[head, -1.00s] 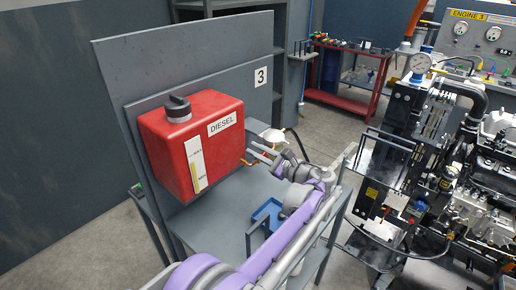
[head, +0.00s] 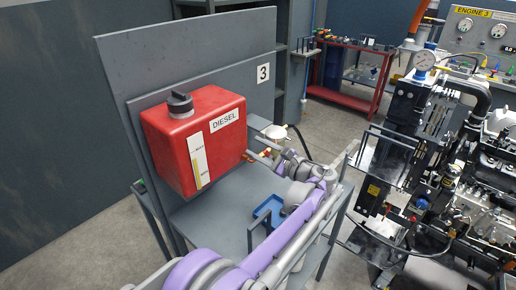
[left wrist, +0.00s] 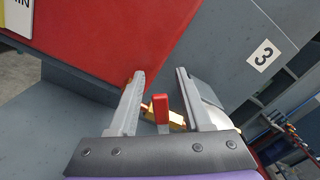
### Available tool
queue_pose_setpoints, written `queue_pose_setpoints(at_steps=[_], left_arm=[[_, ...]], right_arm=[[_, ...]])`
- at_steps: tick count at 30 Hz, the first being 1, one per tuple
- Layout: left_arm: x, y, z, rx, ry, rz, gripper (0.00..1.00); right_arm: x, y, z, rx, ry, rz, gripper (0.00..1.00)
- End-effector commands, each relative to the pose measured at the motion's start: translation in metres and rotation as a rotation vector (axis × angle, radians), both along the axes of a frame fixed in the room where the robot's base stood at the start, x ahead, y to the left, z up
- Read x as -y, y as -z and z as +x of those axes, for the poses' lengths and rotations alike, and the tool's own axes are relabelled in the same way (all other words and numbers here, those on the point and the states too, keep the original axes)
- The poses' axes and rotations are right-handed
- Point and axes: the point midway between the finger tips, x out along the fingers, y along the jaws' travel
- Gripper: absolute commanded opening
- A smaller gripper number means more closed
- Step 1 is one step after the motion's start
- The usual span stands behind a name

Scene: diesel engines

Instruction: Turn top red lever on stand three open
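The red tank (head: 196,140) labelled DIESEL is mounted on the grey panel of stand three, marked by the "3" sign (head: 263,74). In the left wrist view the red lever (left wrist: 161,108) sits on a brass valve (left wrist: 178,118) beside the tank. My left gripper (head: 256,156) is at the tank's right side in the head view. Its fingers (left wrist: 160,75) are open in the left wrist view, with the lever between them and gaps showing on both sides. In the head view the lever is largely hidden by the gripper. My right gripper is not in view.
A blue tray (head: 268,212) lies on the stand's grey shelf (head: 215,215) below my left arm. A white rounded filter (head: 275,132) is behind the gripper. The black engine rig (head: 420,150) stands to the right, and a red cart (head: 345,105) is behind.

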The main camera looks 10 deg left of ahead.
Motion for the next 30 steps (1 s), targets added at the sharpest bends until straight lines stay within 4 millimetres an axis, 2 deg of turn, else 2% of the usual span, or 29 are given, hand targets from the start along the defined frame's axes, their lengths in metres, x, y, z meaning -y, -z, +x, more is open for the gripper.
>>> queue_pose_setpoints(at_steps=[8,21,25,30], left_arm=[[0.006,0.000,-0.004,0.000,0.001,0.000,0.49],[0.074,0.001,-0.049,-0.001,0.002,0.001,0.49],[0.085,0.000,-0.057,0.000,0.001,0.000,0.49],[0.090,0.000,-0.060,0.000,0.000,0.000,0.49]], right_arm=[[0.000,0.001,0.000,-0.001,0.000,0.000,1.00],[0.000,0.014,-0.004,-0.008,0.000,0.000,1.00],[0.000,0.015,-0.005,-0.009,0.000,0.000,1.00],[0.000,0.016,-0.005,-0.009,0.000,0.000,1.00]])
